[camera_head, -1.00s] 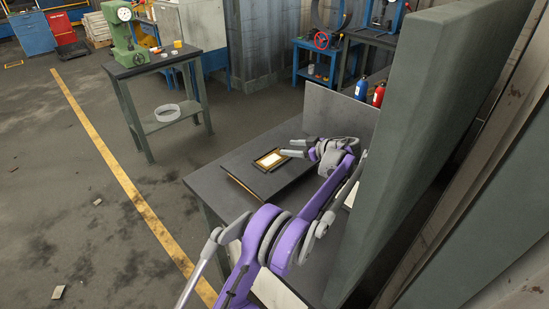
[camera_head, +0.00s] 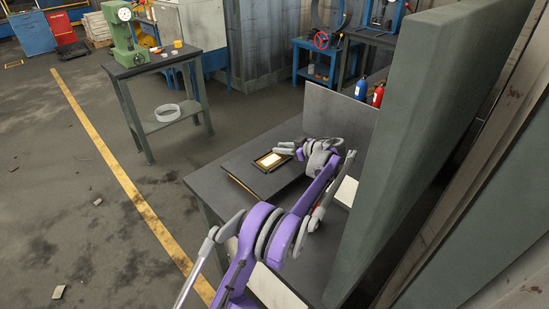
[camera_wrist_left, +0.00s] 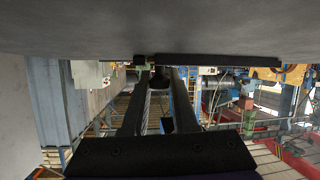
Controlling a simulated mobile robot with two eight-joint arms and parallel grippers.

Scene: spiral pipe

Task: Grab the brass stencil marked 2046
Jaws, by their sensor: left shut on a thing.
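A small flat framed plate with a pale middle and a brass-coloured border (camera_head: 269,161), seemingly the brass stencil, lies on a dark flat board (camera_head: 243,166) on the grey workbench. Its marking is too small to read. My left gripper (camera_head: 279,153) reaches in low from the right and is shut on the plate's right edge. In the left wrist view its dark fingers (camera_wrist_left: 160,78) point away below a broad grey surface; what lies between their tips is hard to make out. My right gripper is not in view.
A grey upright panel (camera_head: 338,115) stands at the bench's back, and a thick green-grey wall (camera_head: 417,130) rises close on the right. Red (camera_head: 378,94) and blue (camera_head: 361,90) bottles stand behind the panel. The bench's front left is clear.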

